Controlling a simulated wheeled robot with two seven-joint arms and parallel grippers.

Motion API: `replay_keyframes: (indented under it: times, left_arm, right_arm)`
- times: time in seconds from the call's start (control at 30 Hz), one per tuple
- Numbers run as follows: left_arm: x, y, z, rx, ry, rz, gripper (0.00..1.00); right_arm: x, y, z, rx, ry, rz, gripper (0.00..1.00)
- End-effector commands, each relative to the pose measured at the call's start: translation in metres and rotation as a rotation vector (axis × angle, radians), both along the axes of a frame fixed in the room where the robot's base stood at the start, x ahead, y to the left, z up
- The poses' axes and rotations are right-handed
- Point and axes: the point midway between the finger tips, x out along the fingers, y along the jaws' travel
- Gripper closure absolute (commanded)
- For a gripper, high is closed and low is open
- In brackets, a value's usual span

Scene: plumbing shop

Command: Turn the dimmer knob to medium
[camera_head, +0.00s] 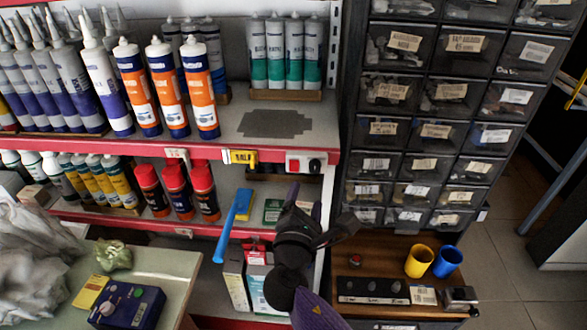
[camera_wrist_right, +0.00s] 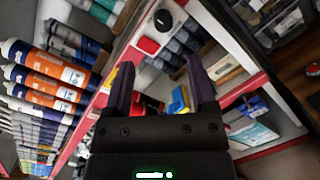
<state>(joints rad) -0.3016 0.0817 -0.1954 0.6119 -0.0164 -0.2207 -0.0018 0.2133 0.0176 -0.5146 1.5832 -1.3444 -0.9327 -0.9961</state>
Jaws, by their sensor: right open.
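A small white switch plate (camera_head: 303,154) is on the red front edge of the shelf, with a red part at its left and a round black knob (camera_head: 315,165), apparently the dimmer, at its right. In the right wrist view the black knob (camera_wrist_right: 163,20) is near the top, with a white mark on it, above the red square part (camera_wrist_right: 148,46). My right gripper (camera_head: 318,210) is open, below the plate and apart from it. Its two purple-dark fingers also show in the right wrist view (camera_wrist_right: 162,85), with nothing held between them. My left gripper is not in view.
A yellow label (camera_head: 241,157) is on the shelf edge left of the plate. Orange-blue cartridges (camera_head: 168,86) stand above. Black parts drawers (camera_head: 435,100) stand at right. A wooden table (camera_head: 400,247) bears a black knob panel (camera_head: 372,290) and yellow and blue cups (camera_head: 447,261).

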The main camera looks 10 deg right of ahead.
Motion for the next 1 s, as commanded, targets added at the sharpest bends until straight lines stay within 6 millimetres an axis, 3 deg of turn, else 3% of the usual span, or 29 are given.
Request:
replay_keyframes:
  times: [0.2, 0.3, 0.7, 0.77, 1.0]
  left_arm:
    - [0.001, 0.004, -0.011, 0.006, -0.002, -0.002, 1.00]
    - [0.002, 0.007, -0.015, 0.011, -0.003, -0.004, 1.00]
    - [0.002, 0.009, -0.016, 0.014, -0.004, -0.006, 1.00]
    - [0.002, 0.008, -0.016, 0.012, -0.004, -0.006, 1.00]
    - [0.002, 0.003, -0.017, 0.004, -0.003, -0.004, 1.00]
  right_arm:
    - [0.050, -0.022, -0.003, 0.001, 0.001, -0.001, 0.27]
    - [0.066, -0.028, -0.004, 0.001, 0.003, -0.001, 0.27]
    - [0.078, -0.034, -0.002, 0.005, 0.005, 0.001, 0.27]
    - [0.078, -0.034, -0.002, 0.005, 0.005, 0.001, 0.36]
    - [0.078, -0.034, -0.003, 0.005, 0.005, 0.001, 0.86]
